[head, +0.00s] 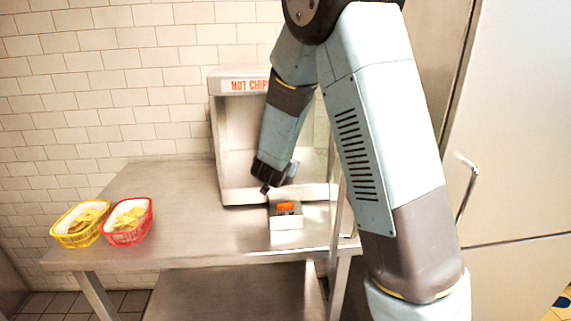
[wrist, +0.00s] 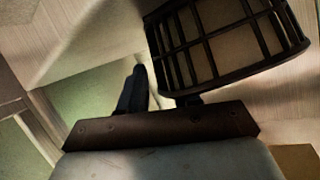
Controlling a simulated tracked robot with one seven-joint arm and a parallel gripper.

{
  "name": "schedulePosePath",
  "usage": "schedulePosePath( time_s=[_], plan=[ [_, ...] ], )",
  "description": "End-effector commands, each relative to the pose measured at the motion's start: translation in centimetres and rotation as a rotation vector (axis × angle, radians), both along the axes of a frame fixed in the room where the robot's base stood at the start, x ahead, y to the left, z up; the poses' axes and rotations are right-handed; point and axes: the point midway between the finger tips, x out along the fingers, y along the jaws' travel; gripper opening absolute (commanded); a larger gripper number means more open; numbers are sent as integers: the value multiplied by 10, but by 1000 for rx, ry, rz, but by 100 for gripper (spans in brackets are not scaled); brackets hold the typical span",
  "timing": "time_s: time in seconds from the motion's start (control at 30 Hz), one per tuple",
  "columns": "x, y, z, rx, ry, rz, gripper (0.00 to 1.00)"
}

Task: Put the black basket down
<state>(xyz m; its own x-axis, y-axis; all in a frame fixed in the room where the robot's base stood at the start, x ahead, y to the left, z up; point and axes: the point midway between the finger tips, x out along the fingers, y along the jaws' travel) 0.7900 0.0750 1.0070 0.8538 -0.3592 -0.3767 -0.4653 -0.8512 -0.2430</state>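A black basket (wrist: 228,42) with grid walls fills the upper right of the wrist view, very close to my gripper. I cannot make it out in the head view. My gripper (wrist: 160,88) shows one dark finger on the left, with a narrow gap between it and the basket's left edge. The other finger is mostly hidden by the basket, so I cannot tell whether the gripper holds it. In the head view, my gripper (head: 268,182) points down at the front of the hot chips station (head: 227,140), above the steel table (head: 170,205).
A yellow basket (head: 62,233) and a red basket (head: 128,236), both with chips, stand at the table's left. A small pale box (head: 286,224) with an orange mark stands below my gripper. The table's middle is clear. A large metal door (head: 520,130) stands at right.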

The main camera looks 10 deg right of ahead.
Motion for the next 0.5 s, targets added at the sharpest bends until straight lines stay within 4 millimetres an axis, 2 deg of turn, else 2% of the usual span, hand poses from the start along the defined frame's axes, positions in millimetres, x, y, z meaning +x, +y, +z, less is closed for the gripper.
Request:
schedulePosePath(
  time_s=[0.13, 0.27, 0.5],
  plan=[
    [0, 0, 3, 1, -1, 1, 32],
    [-10, 6, 8, 0, -2, 2, 32],
    [-49, 22, 24, 2, -2, 3, 32]
  ],
)
